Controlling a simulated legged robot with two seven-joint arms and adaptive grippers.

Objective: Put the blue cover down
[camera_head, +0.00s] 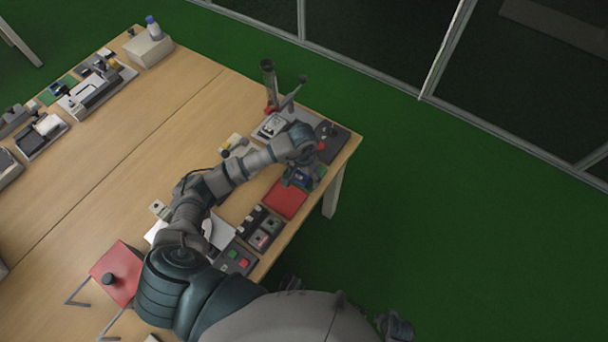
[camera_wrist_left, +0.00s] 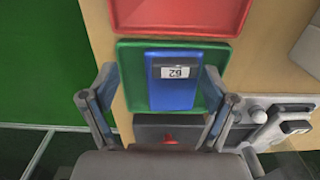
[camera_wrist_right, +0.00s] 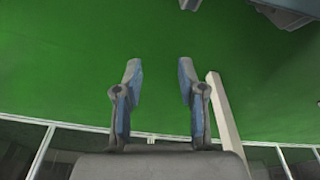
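One finger is on each side, with a gap visible between the cover and the left-hand finger. In the head view my left gripper (camera_head: 296,180) is over the right end of the table and partly hides the green tray (camera_head: 319,169). My right gripper (camera_wrist_right: 160,72) is open and empty over the green floor, away from the table.
A red tray (camera_head: 285,199) is beside the green tray. A dark box with a red button (camera_head: 321,146) is on its other side. Boxes with buttons (camera_head: 237,258) stand along the table's edge. The table's middle (camera_head: 150,130) is largely clear.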

